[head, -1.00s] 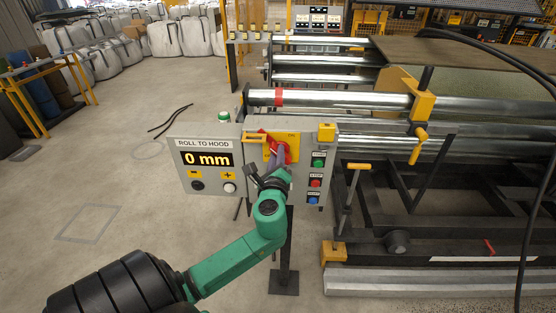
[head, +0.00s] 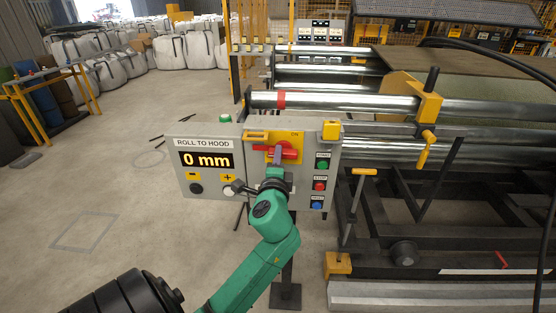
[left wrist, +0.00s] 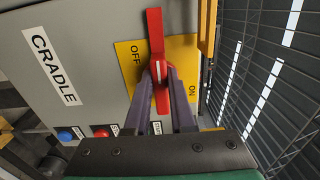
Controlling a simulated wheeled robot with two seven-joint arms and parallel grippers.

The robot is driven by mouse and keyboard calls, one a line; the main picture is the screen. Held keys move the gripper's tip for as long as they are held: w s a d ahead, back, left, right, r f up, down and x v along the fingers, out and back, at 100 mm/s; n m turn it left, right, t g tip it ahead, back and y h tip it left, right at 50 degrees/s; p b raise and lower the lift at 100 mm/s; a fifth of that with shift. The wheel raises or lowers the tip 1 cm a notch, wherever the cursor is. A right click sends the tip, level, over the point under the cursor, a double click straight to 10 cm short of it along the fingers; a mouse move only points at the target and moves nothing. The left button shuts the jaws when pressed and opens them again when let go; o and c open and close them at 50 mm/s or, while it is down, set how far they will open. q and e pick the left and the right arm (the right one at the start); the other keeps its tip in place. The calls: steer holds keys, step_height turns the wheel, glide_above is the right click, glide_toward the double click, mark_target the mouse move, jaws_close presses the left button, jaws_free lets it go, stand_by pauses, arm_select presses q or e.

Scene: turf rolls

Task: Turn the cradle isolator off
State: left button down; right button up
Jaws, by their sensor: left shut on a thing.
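The cradle isolator is a red rotary handle (head: 288,151) on a yellow plate (head: 258,149) on the front of a grey control box. In the head view the handle lies about level across the plate. The left wrist view shows the red handle (left wrist: 155,28) close up, with OFF printed on one side of the yellow plate (left wrist: 128,57) and ON on the other. My left gripper (head: 277,169) reaches up from below; its purple fingers (left wrist: 162,80) are shut on the red handle. The fingers cover part of the handle. My right gripper is out of view.
The box has a "0 mm" display (head: 207,160), a black knob and white button below it, and green, red and blue buttons (head: 319,186) at right. The steel roller frame (head: 470,225) stands close on the right. Open concrete floor (head: 110,190) lies left.

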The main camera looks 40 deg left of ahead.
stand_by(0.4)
arm_select(q)
steer(key=c, duration=0.8)
jaws_free()
steer(key=shift+o, duration=0.2)
steer(key=b+v, duration=0.1)
steer(key=v, duration=1.3)
steer(key=shift+s+d+b, duration=0.2)
steer(key=shift+d+b, duration=0.05)
steer(key=shift+b, duration=0.15)
steer(key=shift+f, duration=0.1)
